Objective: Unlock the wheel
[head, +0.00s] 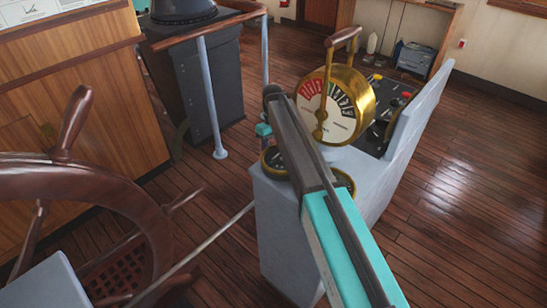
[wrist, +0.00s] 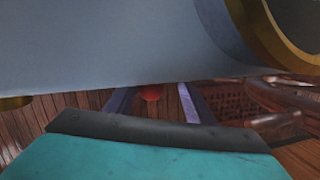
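The brown wooden ship's wheel (head: 145,215) stands at the left in the head view, its spokes and rim partly cut off. Part of it shows at the right of the wrist view (wrist: 285,118). In the wrist view, a small red knob (wrist: 150,91) shows just below the edge of a grey panel. My gripper (wrist: 154,100) is open, with its two fingers on either side of the knob in the picture and gaps beside it. I cannot tell whether the knob is between the fingertips or beyond them. In the head view my arm hides most of the gripper.
A grey console (head: 282,235) carries a brass engine telegraph (head: 358,105) and round gauges. A thin metal rod (head: 220,235) runs between wheel and console. A dark binnacle (head: 205,85) with a wooden handrail (head: 205,32) stands behind. Wooden floor (head: 460,190) is clear at right.

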